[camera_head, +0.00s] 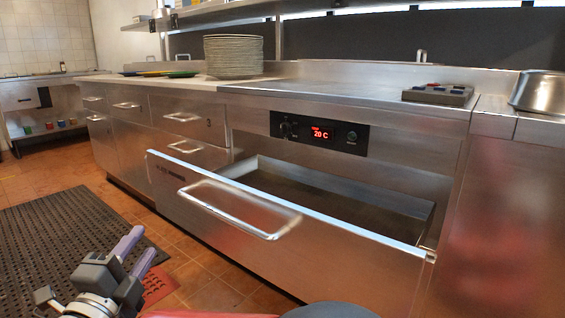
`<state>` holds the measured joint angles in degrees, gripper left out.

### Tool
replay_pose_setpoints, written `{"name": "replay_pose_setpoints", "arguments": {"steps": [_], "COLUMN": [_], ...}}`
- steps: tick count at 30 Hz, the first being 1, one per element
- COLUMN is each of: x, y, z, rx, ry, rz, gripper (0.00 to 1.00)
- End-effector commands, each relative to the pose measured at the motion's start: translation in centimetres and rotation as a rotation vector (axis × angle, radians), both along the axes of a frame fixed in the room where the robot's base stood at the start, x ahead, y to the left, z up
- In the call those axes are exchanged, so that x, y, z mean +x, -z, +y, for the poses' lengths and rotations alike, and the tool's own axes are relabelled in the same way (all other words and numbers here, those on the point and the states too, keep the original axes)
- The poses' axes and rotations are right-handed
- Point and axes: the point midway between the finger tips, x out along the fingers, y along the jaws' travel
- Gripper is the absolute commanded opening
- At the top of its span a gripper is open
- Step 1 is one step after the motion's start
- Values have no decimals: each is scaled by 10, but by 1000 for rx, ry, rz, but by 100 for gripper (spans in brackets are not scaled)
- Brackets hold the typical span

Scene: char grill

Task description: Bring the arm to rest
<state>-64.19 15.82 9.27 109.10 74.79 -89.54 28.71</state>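My gripper (144,242) shows at the lower left, above the floor beside the dark mat. Its two purple-grey fingers point up and to the right, with a gap between them and nothing held. It is apart from the counter and to the left of the pulled-out steel drawer (330,262). The drawer has a wide bar handle (240,208) on its front, and the visible part of its inside looks empty. The rest of my arm is mostly out of the picture.
A control panel (320,134) reads 20 C above the drawer. A plate stack (234,57) and a tray of small items (438,94) stand on the counter. A perforated mat (75,245) covers the left floor.

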Motion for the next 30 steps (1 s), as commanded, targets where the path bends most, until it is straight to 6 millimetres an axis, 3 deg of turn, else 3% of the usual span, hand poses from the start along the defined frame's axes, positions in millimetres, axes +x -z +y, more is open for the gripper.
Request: {"name": "replay_pose_setpoints", "arguments": {"steps": [11,17,23,26,30], "x": [64,82,59,34,-18], "y": [-64,-93,-78,-56,-21], "z": [-41,-99,-179,-227,-300], "rx": [-168,-448,-802,-974,-1170], "ry": [-231,-418,-563,-617,-680], "rz": [25,90,267,409,664], "gripper": [38,38,38,38,38]}}
